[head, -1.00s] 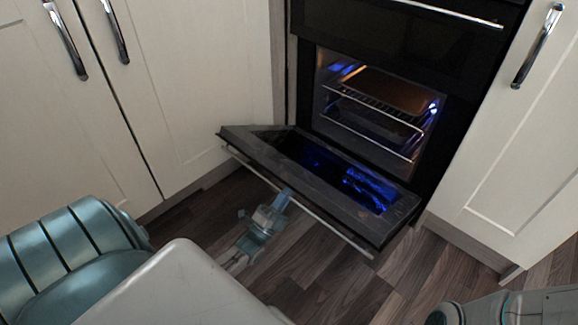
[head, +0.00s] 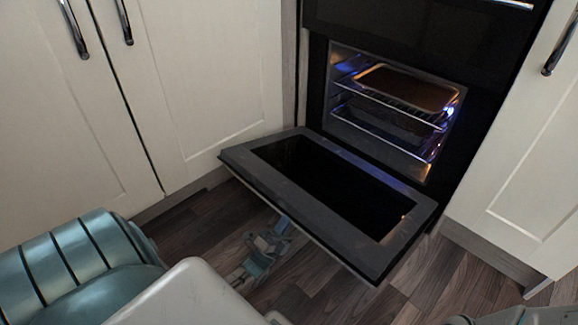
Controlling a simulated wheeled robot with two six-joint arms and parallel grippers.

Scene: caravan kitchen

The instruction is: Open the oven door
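The oven (head: 395,105) is built in between white cabinets, and its lit inside with wire racks and a brown tray shows. The oven door (head: 290,190) is hinged down, its dark glass inner face turned up, sloping out from the opening. My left gripper (head: 282,225) is low in front of the door, just below its outer edge. Its fingertips are partly hidden by the door edge, so I cannot tell whether they touch the door or its handle. The handle is mostly hidden under the door. My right gripper is not seen; only part of my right arm shows at the bottom right.
White cabinet doors with chrome handles (head: 74,28) stand left of the oven, and another white cabinet (head: 525,170) stands right of it. The brown wood floor (head: 330,300) is clear in front of the door. A second dark oven front (head: 400,30) is above.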

